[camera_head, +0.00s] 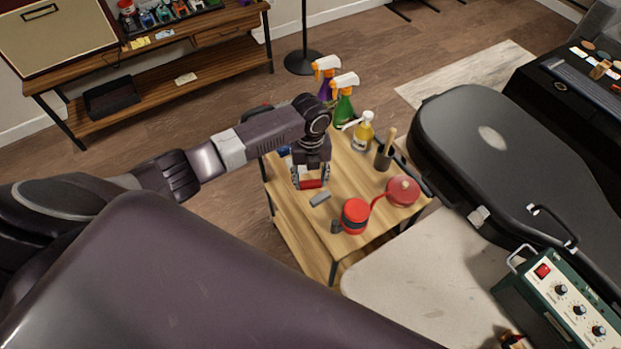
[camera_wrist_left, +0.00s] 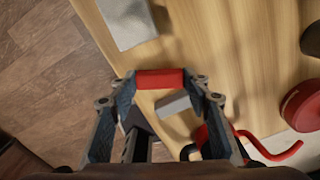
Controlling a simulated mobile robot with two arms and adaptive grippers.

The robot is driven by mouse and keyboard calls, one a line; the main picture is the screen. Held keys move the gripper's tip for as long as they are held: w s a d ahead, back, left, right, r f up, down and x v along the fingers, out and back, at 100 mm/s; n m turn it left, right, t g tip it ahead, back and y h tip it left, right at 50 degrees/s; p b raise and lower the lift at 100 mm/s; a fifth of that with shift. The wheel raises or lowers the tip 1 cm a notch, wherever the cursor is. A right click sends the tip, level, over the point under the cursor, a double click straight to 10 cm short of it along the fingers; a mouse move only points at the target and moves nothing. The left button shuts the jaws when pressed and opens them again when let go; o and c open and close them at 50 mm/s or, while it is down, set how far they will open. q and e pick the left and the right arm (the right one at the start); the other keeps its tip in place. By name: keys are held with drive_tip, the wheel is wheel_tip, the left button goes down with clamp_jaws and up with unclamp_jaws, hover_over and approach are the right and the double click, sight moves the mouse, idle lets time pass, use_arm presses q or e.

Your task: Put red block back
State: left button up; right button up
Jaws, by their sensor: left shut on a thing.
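The red block (camera_head: 312,184) is between the fingers of my left gripper (camera_head: 310,180), over the small wooden table (camera_head: 347,172). In the left wrist view the red block (camera_wrist_left: 160,79) spans the gap between the two fingertips of the left gripper (camera_wrist_left: 160,82), which is shut on it. I cannot tell whether the block touches the tabletop. A small grey block (camera_head: 320,199) lies on the table close by; it also shows in the wrist view (camera_wrist_left: 174,105). My right gripper is not in view.
On the table stand spray bottles (camera_head: 344,107), a yellow bottle (camera_head: 363,132), a brush cup (camera_head: 384,155), a red-topped can (camera_head: 355,214) and a round red item (camera_head: 403,191). A black guitar case (camera_head: 470,125) lies to the right. A grey flat piece (camera_wrist_left: 128,22) lies on the wood.

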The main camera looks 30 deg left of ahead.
sight(310, 182)
use_arm(q)
drive_tip(key=shift+f, duration=0.25)
drive_tip(key=shift+f, duration=0.15)
drive_tip(key=o, duration=1.1)
drive_tip(key=shift+r, duration=0.2)
wheel_tip(310, 182, up, 12)
drive_tip(key=b, duration=0.1)
